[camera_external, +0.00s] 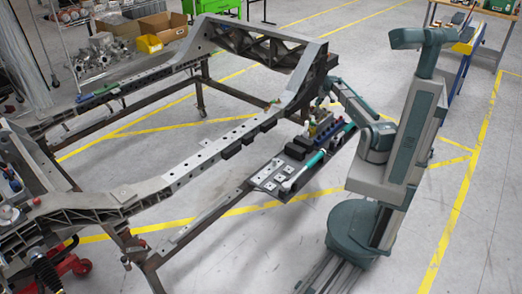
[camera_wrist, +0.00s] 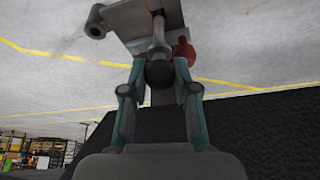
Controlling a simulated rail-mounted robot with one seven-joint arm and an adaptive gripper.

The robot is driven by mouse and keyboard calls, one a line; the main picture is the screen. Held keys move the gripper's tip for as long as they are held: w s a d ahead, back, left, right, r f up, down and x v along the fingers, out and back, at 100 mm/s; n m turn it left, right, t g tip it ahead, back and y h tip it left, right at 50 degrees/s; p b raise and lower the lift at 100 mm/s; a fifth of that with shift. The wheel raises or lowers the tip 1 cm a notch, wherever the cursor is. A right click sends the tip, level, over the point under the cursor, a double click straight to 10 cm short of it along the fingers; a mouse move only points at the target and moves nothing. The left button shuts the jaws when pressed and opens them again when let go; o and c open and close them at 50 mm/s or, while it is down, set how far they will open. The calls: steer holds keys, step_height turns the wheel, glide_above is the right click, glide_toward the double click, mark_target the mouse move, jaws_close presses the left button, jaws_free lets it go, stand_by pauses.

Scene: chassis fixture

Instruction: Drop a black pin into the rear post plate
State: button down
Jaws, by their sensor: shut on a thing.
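My gripper (camera_wrist: 158,64) is shut on a dark pin (camera_wrist: 160,75); its round dark end sits between the teal fingers in the wrist view. A grey shaft (camera_wrist: 158,32) runs from the pin's end toward a grey plate (camera_wrist: 138,16), which looks like the rear post plate. I cannot tell whether the shaft is part of the pin or whether its tip is in a hole. In the external view my gripper (camera_external: 325,90) is beside the rear end of the chassis frame (camera_external: 290,95); the pin and the plate's hole are too small or hidden there.
A red knob (camera_wrist: 184,52) and a round tube end (camera_wrist: 95,22) are close to the plate. A side shelf (camera_external: 268,182) with bottles, dark blocks and a teal-handled tool (camera_external: 303,170) lies below my arm. Open grey floor (camera_external: 260,250) lies in front.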

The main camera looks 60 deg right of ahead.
mark_target(319, 106)
steer(key=shift+f+b, duration=0.35)
steer(key=shift+f, duration=0.55)
steer(key=shift+f, duration=0.35)
steer(key=shift+a+f+b, duration=0.1)
steer(key=shift+f+b, duration=0.35)
steer(key=shift+f, duration=0.4)
stand_by(0.5)
steer(key=shift+w+f, duration=0.15)
steer(key=shift+f, duration=0.3)
steer(key=shift+f, duration=0.25)
steer(key=c, duration=0.8)
jaws_free()
steer(key=shift+c, duration=0.6)
